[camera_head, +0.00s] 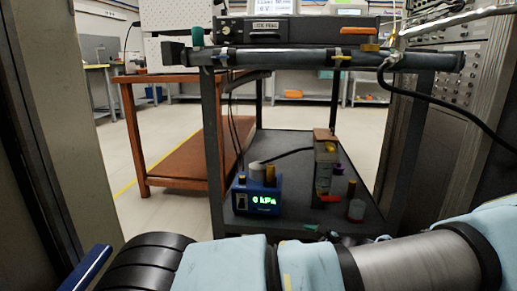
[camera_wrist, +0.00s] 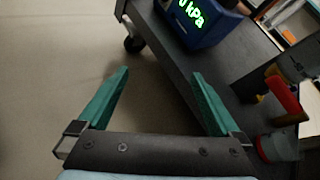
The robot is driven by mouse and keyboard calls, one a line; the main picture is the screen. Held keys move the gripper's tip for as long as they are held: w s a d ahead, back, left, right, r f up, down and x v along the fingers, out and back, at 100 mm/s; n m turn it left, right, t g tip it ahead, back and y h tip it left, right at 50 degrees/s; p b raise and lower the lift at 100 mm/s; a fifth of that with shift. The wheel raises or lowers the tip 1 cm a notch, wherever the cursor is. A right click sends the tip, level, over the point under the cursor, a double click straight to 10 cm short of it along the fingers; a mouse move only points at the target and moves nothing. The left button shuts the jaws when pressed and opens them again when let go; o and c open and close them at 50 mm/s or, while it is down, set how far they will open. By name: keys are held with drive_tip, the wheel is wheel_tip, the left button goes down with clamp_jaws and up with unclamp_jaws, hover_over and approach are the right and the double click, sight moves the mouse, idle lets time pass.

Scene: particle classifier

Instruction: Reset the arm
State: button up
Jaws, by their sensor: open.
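My gripper (camera_wrist: 158,100) shows in the wrist view with its two green fingers spread wide and nothing between them. It hangs over the floor beside the edge of the cart's lower shelf (camera_wrist: 172,52). My arm, with pale blue covers and a grey metal section, lies across the bottom of the head view. The gripper's fingers cannot be made out clearly there.
A dark cart (camera_head: 292,143) stands ahead. Its lower shelf holds a blue pressure box (camera_head: 257,196) reading 0 kPa, a grey device with a red part (camera_head: 325,170) and small bottles (camera_head: 356,208). A brown table (camera_head: 178,150) is left; a panel rack (camera_head: 455,75) is right.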

drive_tip(key=s+a+r+n+g+h+p, duration=0.1)
drive_tip(key=s+a+r+n+g, duration=0.2)
drive_tip(key=a+n+g, duration=0.25)
drive_tip(key=s+a+r+n+g+p, duration=0.2)
drive_tip(key=s+a+r+n+g, duration=0.15)
drive_tip(key=a+n, duration=0.3)
drive_tip(key=s+a+r+n+h+p, duration=0.1)
drive_tip(key=s+a+r+n+h, duration=0.2)
drive_tip(key=r, duration=0.4)
drive_tip(key=s+a+r+n+h+p, duration=0.2)
drive_tip(key=a+r+n, duration=0.15)
drive_tip(key=r, duration=0.35)
drive_tip(key=s+a+r+n+h+p, duration=0.1)
drive_tip(key=s+a+r+n+h, duration=0.1)
drive_tip(key=r+n, duration=0.4)
wheel_tip(320, 180, up, 39)
drive_tip(key=m+p, duration=0.1)
drive_tip(key=p, duration=3.7)
drive_tip(key=shift+r, duration=0.1)
